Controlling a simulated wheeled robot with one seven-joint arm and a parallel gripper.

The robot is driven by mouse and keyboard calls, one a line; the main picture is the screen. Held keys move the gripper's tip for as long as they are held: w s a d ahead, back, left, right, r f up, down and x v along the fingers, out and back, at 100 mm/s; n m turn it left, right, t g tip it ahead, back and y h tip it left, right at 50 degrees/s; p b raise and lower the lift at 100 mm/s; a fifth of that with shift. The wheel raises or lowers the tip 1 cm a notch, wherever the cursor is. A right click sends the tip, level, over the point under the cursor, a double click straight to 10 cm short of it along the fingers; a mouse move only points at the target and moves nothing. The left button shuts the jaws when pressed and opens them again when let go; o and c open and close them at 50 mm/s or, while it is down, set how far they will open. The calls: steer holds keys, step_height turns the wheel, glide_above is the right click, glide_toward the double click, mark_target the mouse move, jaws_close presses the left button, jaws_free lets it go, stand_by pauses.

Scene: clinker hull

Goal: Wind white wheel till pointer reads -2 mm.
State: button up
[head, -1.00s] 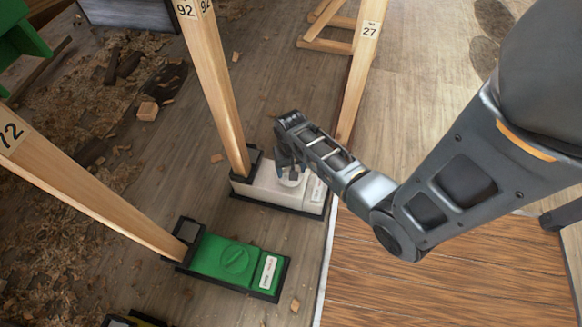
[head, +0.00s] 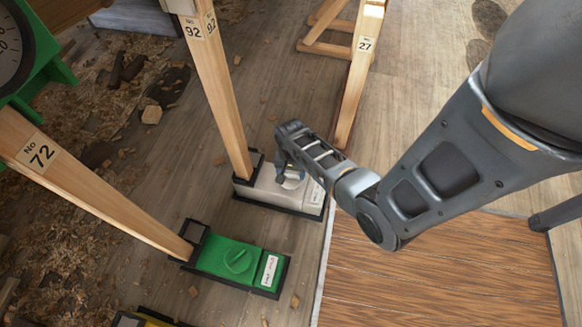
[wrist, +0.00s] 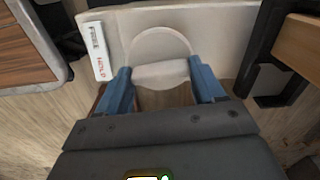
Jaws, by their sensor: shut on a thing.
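The white wheel (wrist: 158,42) is a round knob with a raised bar across it, on a white box (head: 254,193) at the foot of post No 92. My gripper (wrist: 162,78) is shut on the bar, with a blue finger at each end of it in the wrist view. In the head view my gripper (head: 287,172) reaches down to the box and hides most of the wheel. No pointer or scale for the white wheel can be read; the top of post 92 (head: 215,80) runs to the picture's upper edge.
A green box with a green knob (head: 238,261) stands in front, at the foot of post No 72 (head: 100,195). Part of a green-framed dial (head: 12,50) shows at upper left. Post No 27 (head: 355,90) stands behind my gripper. A yellow box (head: 150,319) is at the bottom edge.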

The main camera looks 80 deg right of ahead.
mark_target(291, 173)
steer(key=m+p, duration=0.2)
steer(key=m, duration=0.1)
steer(key=shift+r+m, duration=0.15)
steer(key=shift+m, duration=0.15)
steer(key=shift+m+p, duration=0.85)
steer(key=shift+m, duration=0.85)
steer(key=o, duration=1)
steer(key=shift+o, duration=0.2)
step_height(291, 173, up, 8)
steer(key=p, duration=0.4)
steer(key=shift+f, duration=0.25)
